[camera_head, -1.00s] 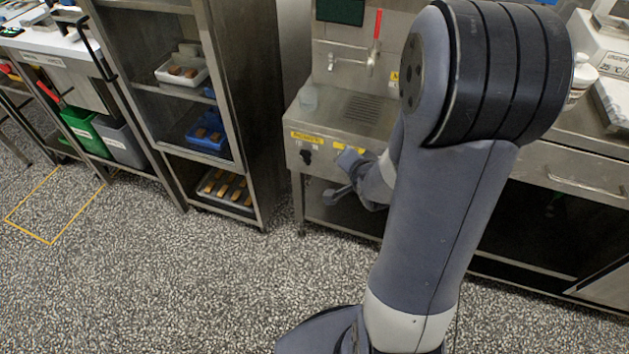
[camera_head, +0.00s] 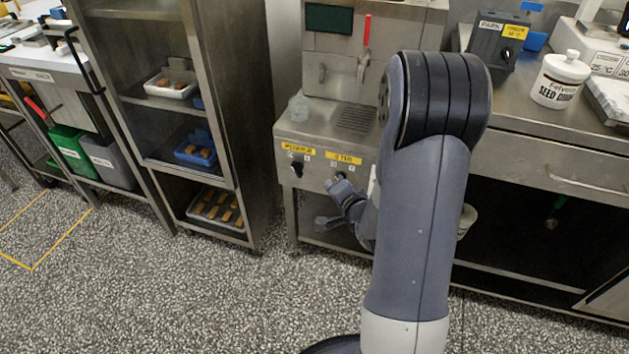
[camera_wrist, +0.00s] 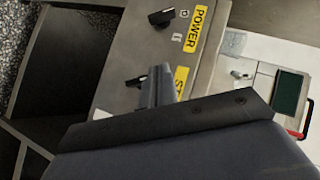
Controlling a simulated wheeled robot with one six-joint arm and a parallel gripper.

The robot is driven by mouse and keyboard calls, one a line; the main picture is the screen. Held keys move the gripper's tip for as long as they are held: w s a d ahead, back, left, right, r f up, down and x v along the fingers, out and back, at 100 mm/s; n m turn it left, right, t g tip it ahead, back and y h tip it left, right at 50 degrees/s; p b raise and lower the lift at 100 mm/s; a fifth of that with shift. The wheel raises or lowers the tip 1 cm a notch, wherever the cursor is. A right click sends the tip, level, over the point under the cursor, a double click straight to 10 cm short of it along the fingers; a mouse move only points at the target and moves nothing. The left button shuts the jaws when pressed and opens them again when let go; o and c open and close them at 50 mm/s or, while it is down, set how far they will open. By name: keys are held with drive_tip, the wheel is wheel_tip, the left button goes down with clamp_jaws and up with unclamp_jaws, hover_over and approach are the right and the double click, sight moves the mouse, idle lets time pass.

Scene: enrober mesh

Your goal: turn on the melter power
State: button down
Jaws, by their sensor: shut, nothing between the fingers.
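The melter (camera_head: 330,120) is a steel machine with a red-handled tap and a dark screen. Its front panel has two black knobs under yellow labels. The power knob (camera_head: 297,168) is on the left; the wrist view shows it (camera_wrist: 161,18) beside the POWER label (camera_wrist: 196,29). The second knob (camera_wrist: 137,80) sits by a label starting "ST" (camera_wrist: 181,82), partly covered by my fingers. My gripper (camera_head: 335,184) is shut and empty, in front of the panel near the second knob, right of the power knob. I cannot tell whether it touches. The power knob's setting is too small to read.
A steel rack (camera_head: 184,108) with trays stands left of the melter. A clear cup (camera_head: 299,108) sits on the melter's ledge. On the right counter are a white seed tub (camera_head: 560,80) and a dark box with a knob (camera_head: 497,42). The speckled floor in front is clear.

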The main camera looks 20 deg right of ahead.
drive_tip(key=b, duration=0.2)
approach(302, 173)
drive_tip(key=w+d, duration=0.2)
drive_tip(key=w, duration=0.2)
drive_tip(key=shift+w+a+f+b, duration=0.25)
drive_tip(key=shift+w+a+f, duration=0.2)
drive_tip(key=shift+a, duration=0.2)
drive_tip(key=shift+w+a+f+b, duration=0.2)
drive_tip(key=shift+w+a+f, duration=0.2)
drive_tip(key=shift+a, duration=0.2)
drive_tip(key=shift+f+b, duration=0.25)
drive_tip(key=shift+b, duration=0.2)
